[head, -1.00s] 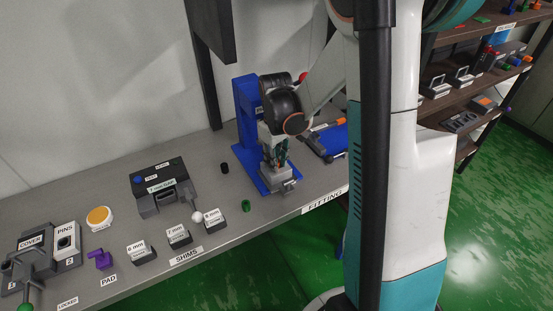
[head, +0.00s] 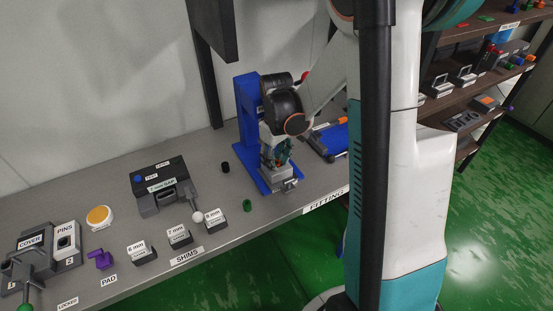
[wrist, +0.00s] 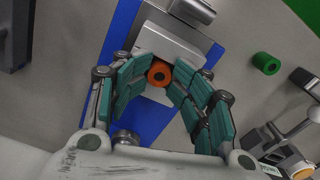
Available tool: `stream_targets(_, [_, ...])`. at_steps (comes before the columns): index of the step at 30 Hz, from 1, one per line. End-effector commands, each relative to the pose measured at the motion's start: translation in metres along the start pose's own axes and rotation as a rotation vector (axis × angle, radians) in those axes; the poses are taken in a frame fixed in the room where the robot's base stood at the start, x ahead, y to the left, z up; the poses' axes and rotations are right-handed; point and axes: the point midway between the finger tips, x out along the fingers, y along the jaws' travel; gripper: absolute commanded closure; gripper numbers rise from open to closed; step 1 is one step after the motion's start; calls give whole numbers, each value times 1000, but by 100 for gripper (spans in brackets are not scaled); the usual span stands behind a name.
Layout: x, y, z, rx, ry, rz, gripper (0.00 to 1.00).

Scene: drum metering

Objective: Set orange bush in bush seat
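The orange bush (wrist: 159,73) is a short ring with a dark hole, seen end-on in the wrist view. My gripper (wrist: 161,69) has its teal fingers on both sides of the bush and appears shut on it. The bush is over the grey metal block (wrist: 155,42) on the blue press base (wrist: 121,32); its lower end is hidden, so I cannot tell whether it touches the seat. In the head view my gripper (head: 275,160) points down over the block (head: 287,185) in front of the blue press (head: 247,115).
A green bush (head: 247,205) and a black bush (head: 225,167) stand left of the press. Shim blocks (head: 180,237) line the front edge. A dark gauge box (head: 160,182) stands further left. A blue tool (head: 330,141) lies right of the press.

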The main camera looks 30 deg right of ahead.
Motion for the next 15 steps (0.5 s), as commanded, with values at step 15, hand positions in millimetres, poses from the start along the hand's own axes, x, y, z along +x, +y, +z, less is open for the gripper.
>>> stream_targets(15, [-98,0,0,0,0,0,62])
